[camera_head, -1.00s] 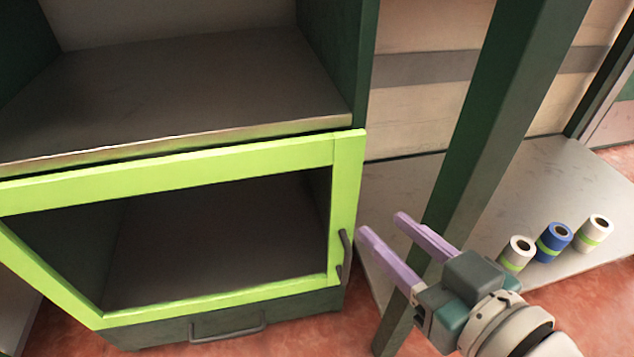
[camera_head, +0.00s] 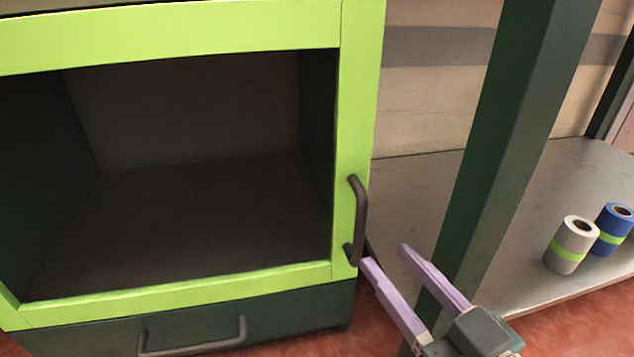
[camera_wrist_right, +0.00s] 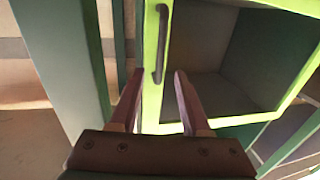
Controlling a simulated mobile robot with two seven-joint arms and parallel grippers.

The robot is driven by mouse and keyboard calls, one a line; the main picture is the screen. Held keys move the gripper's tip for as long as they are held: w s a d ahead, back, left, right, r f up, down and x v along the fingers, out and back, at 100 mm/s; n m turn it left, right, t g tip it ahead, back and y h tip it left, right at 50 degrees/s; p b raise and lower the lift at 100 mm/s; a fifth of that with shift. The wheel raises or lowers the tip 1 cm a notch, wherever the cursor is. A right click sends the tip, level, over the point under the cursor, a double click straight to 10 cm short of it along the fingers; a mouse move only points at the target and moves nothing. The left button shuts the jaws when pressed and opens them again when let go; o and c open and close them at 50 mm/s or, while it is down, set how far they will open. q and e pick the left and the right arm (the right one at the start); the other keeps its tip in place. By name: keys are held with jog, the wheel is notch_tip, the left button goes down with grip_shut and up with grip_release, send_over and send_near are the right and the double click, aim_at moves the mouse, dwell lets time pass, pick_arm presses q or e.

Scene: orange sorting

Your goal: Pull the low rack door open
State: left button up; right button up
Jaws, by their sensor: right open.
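The low rack door (camera_head: 361,120) has a bright green frame around a see-through middle and looks shut. Its dark upright handle (camera_head: 359,218) is on the right side of the frame. My right gripper (camera_head: 385,256) is open and empty, just right of and below the handle in the head view. In the right wrist view, the handle (camera_wrist_right: 161,45) lies ahead of the open fingers (camera_wrist_right: 160,74), between their lines, and the fingers look short of it. My left gripper is in neither view.
A dark green post (camera_head: 515,130) stands close right of my right gripper. A drawer handle (camera_head: 195,345) sits below the door. A grey shelf (camera_head: 480,190) to the right carries a white roll (camera_head: 570,245) and a blue roll (camera_head: 612,230).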

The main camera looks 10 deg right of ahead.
aim_at(362, 229)
jog(key=b+x, duration=0.3)
jog(key=x, duration=0.4)
jog(key=shift+w+a+f+b, duration=0.1)
jog(key=shift+w+b, duration=0.15)
jog(key=shift+b, duration=0.1)
jog(key=shift+w, duration=0.3)
grip_shut()
dwell(0.7)
